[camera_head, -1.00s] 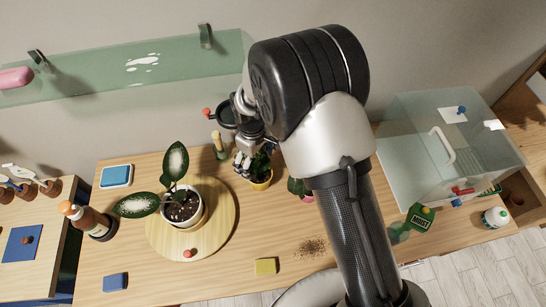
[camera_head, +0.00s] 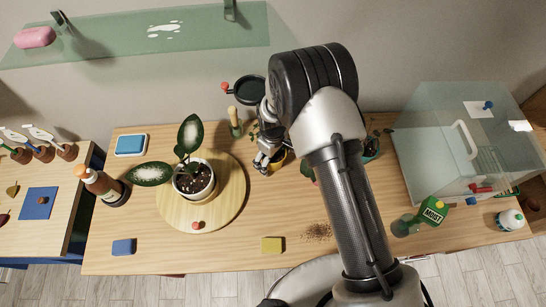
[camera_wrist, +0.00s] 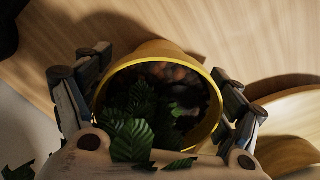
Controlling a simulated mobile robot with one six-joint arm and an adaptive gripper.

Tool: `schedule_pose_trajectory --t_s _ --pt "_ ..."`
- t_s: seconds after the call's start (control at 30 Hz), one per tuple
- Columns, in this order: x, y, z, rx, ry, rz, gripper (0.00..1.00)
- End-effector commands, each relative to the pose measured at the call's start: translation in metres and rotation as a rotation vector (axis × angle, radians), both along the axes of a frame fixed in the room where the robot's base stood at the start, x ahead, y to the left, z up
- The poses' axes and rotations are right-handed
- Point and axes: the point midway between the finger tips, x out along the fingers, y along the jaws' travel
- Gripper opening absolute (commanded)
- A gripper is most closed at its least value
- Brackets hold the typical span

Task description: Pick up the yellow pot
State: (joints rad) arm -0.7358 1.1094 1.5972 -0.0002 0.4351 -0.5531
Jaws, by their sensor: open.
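The yellow pot (camera_head: 279,163) stands on the wooden table right of the round board, mostly hidden behind my gripper and arm. In the wrist view its yellow rim (camera_wrist: 160,50) fills the middle, with dark soil and pebbles inside and serrated green leaves at the near side. My gripper (camera_head: 265,160) is open at the pot. In the wrist view its fingers (camera_wrist: 162,78) lie one on each side of the rim. Whether either finger touches the pot is not clear.
A round wooden board (camera_head: 230,205) bears a white pot (camera_head: 197,190) with a spotted plant, left of my gripper. A wooden-handled tool (camera_head: 235,122) stands behind. A yellow sponge (camera_head: 272,245) lies in front. A clear case (camera_head: 440,150) stands right. The table's front-left is mostly clear.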

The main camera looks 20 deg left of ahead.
Motion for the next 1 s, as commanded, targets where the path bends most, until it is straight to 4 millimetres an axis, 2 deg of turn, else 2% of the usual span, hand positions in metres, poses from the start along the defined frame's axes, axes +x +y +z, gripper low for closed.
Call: schedule_pose_trajectory --t_s 0.2,0.9,1.0 --pt "0.0003 0.0002 0.0003 0.001 0.000 0.000 0.84" --pt "-0.0001 -0.0001 0.0002 -0.001 0.000 0.000 0.37" --pt "-0.0002 -0.0002 0.0002 -0.001 0.000 0.000 0.35"
